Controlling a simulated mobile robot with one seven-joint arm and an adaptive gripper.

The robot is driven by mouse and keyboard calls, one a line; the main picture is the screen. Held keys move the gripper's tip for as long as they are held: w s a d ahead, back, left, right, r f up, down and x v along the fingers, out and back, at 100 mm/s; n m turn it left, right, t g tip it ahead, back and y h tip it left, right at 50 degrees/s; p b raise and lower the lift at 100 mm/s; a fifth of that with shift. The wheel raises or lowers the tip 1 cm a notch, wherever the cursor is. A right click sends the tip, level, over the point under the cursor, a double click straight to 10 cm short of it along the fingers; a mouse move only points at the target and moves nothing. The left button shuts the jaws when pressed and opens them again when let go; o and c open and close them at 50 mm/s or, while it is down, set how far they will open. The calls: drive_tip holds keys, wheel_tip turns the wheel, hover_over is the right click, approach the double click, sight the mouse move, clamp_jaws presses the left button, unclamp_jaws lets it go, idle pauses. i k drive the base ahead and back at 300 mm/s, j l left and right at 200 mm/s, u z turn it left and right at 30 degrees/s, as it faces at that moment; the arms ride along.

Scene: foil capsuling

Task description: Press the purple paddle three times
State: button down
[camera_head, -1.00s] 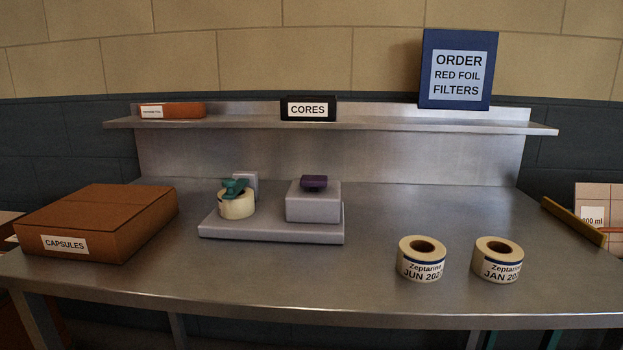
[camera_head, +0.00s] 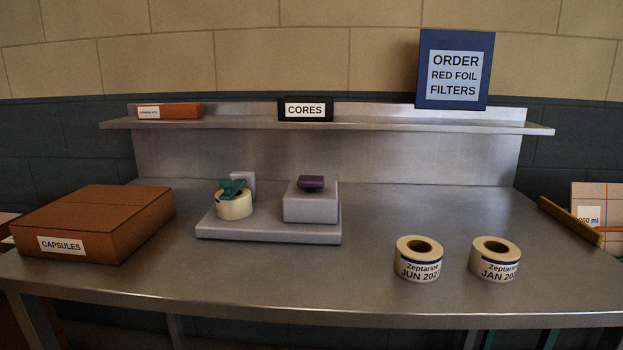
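The purple paddle (camera_head: 311,182) sits on top of a light grey block (camera_head: 310,208) at the right end of a low grey base (camera_head: 268,238). The base stands on the metal table, left of its middle. At the left end of the same base, a cream roll (camera_head: 234,205) sits with a green part (camera_head: 233,188) on top and a small grey upright behind it. Nothing touches the paddle. My gripper is not in view.
A brown CAPSULES box (camera_head: 92,222) lies at the table's left. Two labelled rolls, JUN (camera_head: 419,262) and JAN (camera_head: 494,262), stand at front right. A metal shelf (camera_head: 370,125) runs behind, holding a CORES box (camera_head: 305,109) and blue ORDER sign (camera_head: 455,70). The front middle is bare.

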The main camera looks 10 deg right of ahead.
sight(313, 182)
drive_tip(key=i+l, duration=0.1)
drive_tip(key=l, duration=0.95)
drive_tip(key=i+l, duration=0.15)
drive_tip(key=l, duration=0.9)
drive_tip(key=u, duration=1.65)
drive_tip(key=i+l, duration=0.05)
drive_tip(key=l, duration=0.05)
